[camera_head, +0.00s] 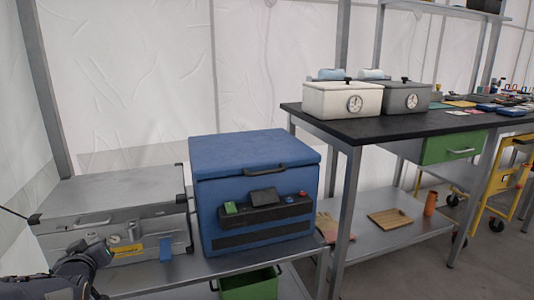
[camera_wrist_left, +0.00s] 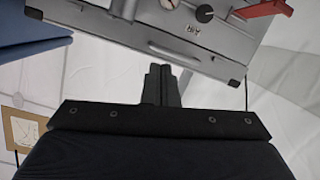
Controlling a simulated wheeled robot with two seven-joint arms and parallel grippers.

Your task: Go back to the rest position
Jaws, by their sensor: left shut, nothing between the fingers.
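My left arm (camera_head: 75,272) comes in at the lower left of the head view, in front of the silver case. My left gripper (camera_wrist_left: 160,72) shows in the wrist view with its two dark fingers together and nothing between them. The silver case (camera_head: 115,200) lies closed on the metal bench, with a gauge and a yellow label on its front. It also shows at the top of the wrist view (camera_wrist_left: 140,22), apart from the fingertips. My right gripper is in neither view.
A closed blue cool box (camera_head: 255,160) stands right of the case. A green bin (camera_head: 248,286) sits below the bench. Further right, a black-topped table (camera_head: 420,124) carries a white box (camera_head: 330,101) and a grey box (camera_head: 407,98) with dials. A wooden tray (camera_head: 390,218) lies on its lower shelf.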

